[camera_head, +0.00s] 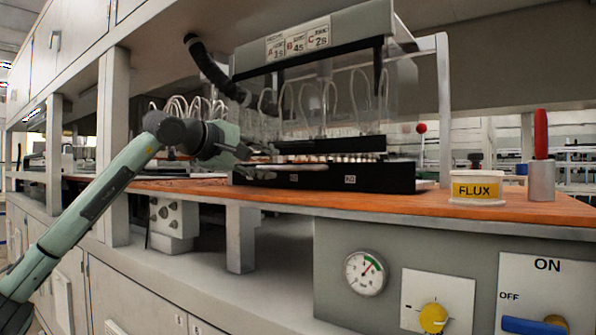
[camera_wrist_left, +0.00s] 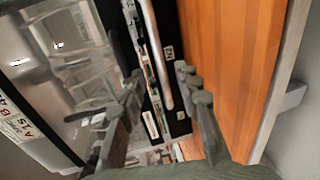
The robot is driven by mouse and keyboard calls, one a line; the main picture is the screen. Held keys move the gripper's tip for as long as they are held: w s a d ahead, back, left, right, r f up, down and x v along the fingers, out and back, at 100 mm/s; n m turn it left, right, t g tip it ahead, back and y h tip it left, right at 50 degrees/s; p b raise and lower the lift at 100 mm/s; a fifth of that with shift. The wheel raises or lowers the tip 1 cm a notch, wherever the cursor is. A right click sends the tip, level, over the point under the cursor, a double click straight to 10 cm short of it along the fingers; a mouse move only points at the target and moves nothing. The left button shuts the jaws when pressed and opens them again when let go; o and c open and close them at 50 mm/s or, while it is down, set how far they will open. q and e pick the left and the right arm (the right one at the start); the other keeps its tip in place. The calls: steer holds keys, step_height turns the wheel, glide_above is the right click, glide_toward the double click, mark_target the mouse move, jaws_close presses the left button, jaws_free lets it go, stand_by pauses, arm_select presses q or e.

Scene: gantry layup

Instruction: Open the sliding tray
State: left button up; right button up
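The sliding tray is a long, low black unit (camera_head: 325,178) with small white labels on its front, on the orange bench top under a clear hood. My left gripper (camera_head: 268,162) is at the left part of the tray front, its two fingers apart, one above the other. In the left wrist view the tray's black front (camera_wrist_left: 172,62) runs between the open fingers of my left gripper (camera_wrist_left: 160,92). A pale rod-like bar (camera_wrist_left: 157,52), perhaps the handle, lies along it between the fingers. I cannot tell whether they touch it. My right gripper is not in view.
The hood (camera_head: 318,40) with several hoses hangs above the tray. To the right stand a FLUX tub (camera_head: 477,189) and a red-handled tool in a metal holder (camera_head: 541,180). The orange bench top (camera_head: 400,205) in front of the tray is clear.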

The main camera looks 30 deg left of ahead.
mark_target(284, 167)
arm_select(q)
steer(key=p+x, duration=0.1)
steer(key=x, duration=0.6)
steer(key=shift+d, duration=0.15)
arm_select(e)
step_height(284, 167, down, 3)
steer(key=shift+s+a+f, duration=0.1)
arm_select(q)
steer(key=shift+c, duration=0.2)
jaws_close()
